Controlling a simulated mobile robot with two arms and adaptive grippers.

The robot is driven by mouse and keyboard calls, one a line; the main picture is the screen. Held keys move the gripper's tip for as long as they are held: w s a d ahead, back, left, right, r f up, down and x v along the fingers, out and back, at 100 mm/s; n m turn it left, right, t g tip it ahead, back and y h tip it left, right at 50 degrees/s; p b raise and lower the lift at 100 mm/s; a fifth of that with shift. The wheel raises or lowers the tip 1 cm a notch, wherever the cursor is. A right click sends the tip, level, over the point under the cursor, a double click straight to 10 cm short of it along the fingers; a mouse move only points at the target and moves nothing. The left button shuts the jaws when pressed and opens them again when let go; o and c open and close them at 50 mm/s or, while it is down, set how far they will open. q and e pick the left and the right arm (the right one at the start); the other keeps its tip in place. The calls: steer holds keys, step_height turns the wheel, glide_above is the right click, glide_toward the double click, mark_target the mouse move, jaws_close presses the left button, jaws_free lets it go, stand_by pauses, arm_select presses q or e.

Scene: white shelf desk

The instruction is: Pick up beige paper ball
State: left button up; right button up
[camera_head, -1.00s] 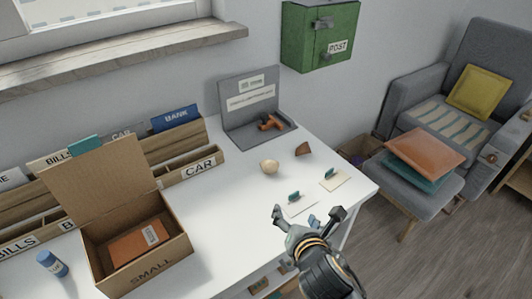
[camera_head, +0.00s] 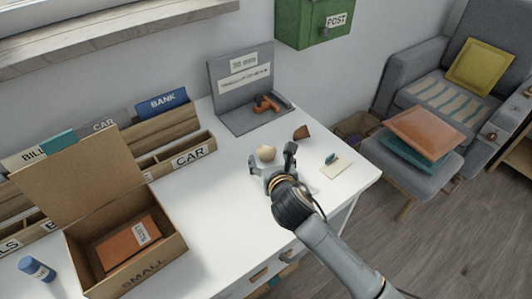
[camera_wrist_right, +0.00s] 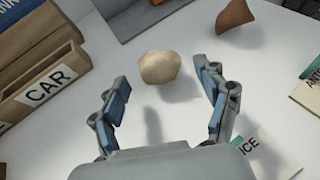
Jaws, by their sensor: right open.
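The beige paper ball (camera_head: 266,153) sits on the white desk, just beyond my right gripper (camera_head: 272,163) in the head view. In the right wrist view, the ball (camera_wrist_right: 160,67) lies ahead of and between the open fingers of my right gripper (camera_wrist_right: 162,90), with a gap of bare desk on both sides. The fingers do not appear to touch it. My left gripper is in neither view.
A brown paper piece (camera_head: 302,132) lies behind the ball to the right. A card with a teal clip (camera_head: 337,166) is near the desk's right edge. A grey stand (camera_head: 262,115) is behind. An open cardboard box (camera_head: 128,262) and file holders (camera_head: 178,157) stand left.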

mark_target(267, 157)
steer(key=x, duration=0.4)
steer(key=shift+s+a+f, duration=0.1)
steer(key=shift+a+f, duration=0.1)
steer(key=shift+c, duration=0.9)
steer(key=c, duration=0.7)
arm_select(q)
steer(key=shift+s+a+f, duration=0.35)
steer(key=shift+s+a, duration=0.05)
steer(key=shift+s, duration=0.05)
arm_select(e)
steer(key=shift+c, duration=0.4)
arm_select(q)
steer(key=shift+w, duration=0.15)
arm_select(e)
steer(key=shift+r, duration=0.1)
